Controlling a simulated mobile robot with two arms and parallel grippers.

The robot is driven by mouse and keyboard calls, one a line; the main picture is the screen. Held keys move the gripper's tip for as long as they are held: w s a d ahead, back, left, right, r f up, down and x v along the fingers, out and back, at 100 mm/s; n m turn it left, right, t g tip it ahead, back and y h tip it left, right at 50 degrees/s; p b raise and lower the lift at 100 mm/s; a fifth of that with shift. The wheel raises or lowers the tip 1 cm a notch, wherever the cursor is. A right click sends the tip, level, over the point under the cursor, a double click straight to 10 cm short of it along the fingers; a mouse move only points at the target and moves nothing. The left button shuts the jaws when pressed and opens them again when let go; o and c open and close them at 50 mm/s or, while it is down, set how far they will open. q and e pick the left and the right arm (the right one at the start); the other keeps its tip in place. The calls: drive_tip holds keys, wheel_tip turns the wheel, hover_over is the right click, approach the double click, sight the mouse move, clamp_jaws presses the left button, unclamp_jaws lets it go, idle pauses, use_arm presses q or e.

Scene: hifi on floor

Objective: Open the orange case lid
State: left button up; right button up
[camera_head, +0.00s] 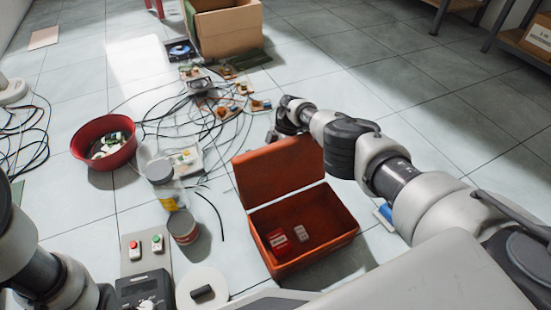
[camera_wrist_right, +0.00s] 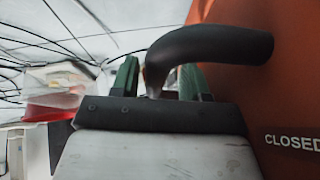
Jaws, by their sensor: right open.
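The orange case (camera_head: 345,215) sits on the tiled floor with its lid (camera_head: 275,175) raised, standing up at the far-left side. A red box (camera_head: 278,240) and a small pale item (camera_head: 300,232) lie inside. My right arm reaches from the right to behind the lid. My right gripper (camera_head: 273,135) is there, partly hidden. In the right wrist view its green fingers (camera_wrist_right: 160,80) are apart, beside the lid's black handle (camera_wrist_right: 205,48). The handle curves across in front of them. The orange surface beside it reads "CLOSED" (camera_wrist_right: 292,142). My left gripper is not in view.
A red bowl (camera_head: 103,162), a jar (camera_head: 160,171), a can (camera_head: 183,226) and a button panel (camera_head: 146,252) stand left of the case. Cables and circuit boards lie beyond it, before a cardboard box (camera_head: 228,30).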

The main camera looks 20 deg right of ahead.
drive_tip(key=v, duration=1)
drive_tip(key=shift+d+r, duration=0.25)
drive_tip(key=shift+r, duration=0.05)
drive_tip(key=shift+w, duration=0.15)
